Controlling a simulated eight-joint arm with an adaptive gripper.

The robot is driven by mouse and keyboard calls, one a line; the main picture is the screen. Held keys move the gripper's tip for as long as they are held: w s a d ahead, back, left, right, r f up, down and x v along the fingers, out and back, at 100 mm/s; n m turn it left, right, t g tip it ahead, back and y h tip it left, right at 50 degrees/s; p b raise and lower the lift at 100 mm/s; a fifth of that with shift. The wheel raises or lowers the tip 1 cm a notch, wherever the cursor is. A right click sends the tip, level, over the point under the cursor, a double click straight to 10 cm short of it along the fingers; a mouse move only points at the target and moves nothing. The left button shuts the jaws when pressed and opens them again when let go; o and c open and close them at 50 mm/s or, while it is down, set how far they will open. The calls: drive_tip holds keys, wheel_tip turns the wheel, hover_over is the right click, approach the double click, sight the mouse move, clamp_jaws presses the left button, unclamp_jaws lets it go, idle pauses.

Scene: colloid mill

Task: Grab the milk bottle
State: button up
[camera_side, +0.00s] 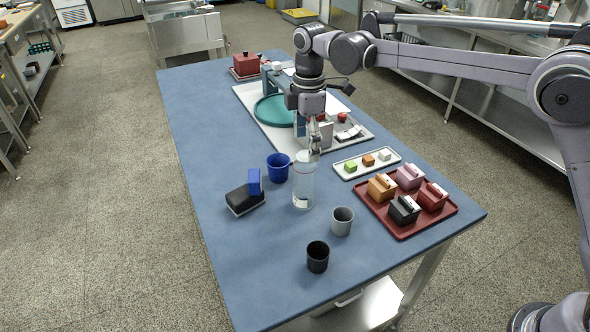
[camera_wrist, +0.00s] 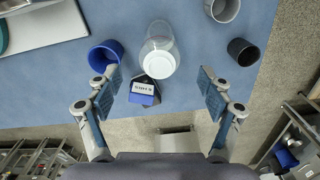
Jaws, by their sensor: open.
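The milk bottle (camera_side: 303,186) is a clear, upright container on the blue table, near its middle. In the wrist view the bottle (camera_wrist: 159,50) shows as a clear body with a round white end, ahead of the fingers. My gripper (camera_side: 315,152) points down near the bottle's top, and in the side view its fingertips overlap the top edge. In the wrist view my gripper (camera_wrist: 160,80) is open and empty, one finger on each side of the picture. I cannot tell whether a finger touches the bottle.
A blue cup (camera_side: 278,168) stands close left of the bottle, with a black and blue block (camera_side: 246,196) beyond it. A grey cup (camera_side: 342,221) and a black cup (camera_side: 317,257) stand in front. A red tray (camera_side: 400,232) with several boxes lies right. The table's left front is clear.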

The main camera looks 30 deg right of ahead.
sight(305, 168)
drive_tip(key=shift+a+f, duration=0.1)
drive_tip(key=shift+f, duration=3.9)
drive_tip(key=c, duration=1.1)
